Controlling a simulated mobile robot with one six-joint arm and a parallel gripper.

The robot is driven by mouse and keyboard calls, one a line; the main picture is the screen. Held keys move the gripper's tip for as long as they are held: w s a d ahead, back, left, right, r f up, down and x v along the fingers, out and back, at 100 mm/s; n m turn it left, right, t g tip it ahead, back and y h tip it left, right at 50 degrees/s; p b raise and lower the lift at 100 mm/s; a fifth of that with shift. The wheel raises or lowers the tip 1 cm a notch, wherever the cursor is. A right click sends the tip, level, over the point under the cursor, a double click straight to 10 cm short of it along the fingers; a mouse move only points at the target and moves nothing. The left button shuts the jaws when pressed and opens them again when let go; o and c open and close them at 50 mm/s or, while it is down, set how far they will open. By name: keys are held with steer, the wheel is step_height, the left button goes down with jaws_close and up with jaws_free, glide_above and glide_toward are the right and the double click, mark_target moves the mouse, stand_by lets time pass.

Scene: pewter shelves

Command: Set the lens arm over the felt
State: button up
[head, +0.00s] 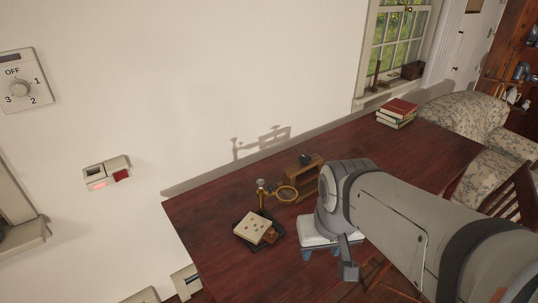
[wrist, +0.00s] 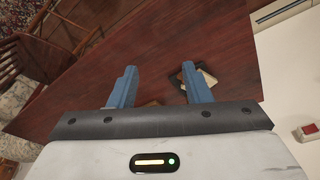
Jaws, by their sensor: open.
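The lens arm (head: 287,194) ends in a brass-coloured ring and reaches right from a short upright post (head: 261,198) with a pale knob, on the dark red table. At the post's foot is a black base or tray (head: 243,243) with a cream, dark-spotted pad (head: 250,224) and a small brown piece (head: 269,236). I cannot tell which piece is the felt. My gripper (head: 321,254) is open and empty, to the right of the tray, apart from the lens arm. In the wrist view its blue fingers (wrist: 158,68) are spread; part of the tray shows behind the right finger.
A small wooden stand (head: 303,180) with a dark bowl-like item (head: 305,159) stands behind the lens ring, near my arm. Stacked books (head: 397,112) lie at the table's far end. A wall and chairs border the table (head: 205,228).

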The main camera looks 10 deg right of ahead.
steer(key=shift+c, duration=0.3)
steer(key=w+r+n, duration=0.3)
steer(key=w+n, duration=0.1)
steer(key=w, duration=0.4)
steer(key=n+g+p, duration=0.3)
steer(key=n+p, duration=0.1)
steer(key=n, duration=1.1)
glide_above(270, 186)
step_height(270, 186, down, 7)
steer(key=shift+d+f, duration=0.1)
steer(key=shift+f, duration=0.05)
step_height(270, 186, down, 7)
steer(key=shift+f, duration=0.15)
steer(key=shift+c, duration=0.5)
jaws_close()
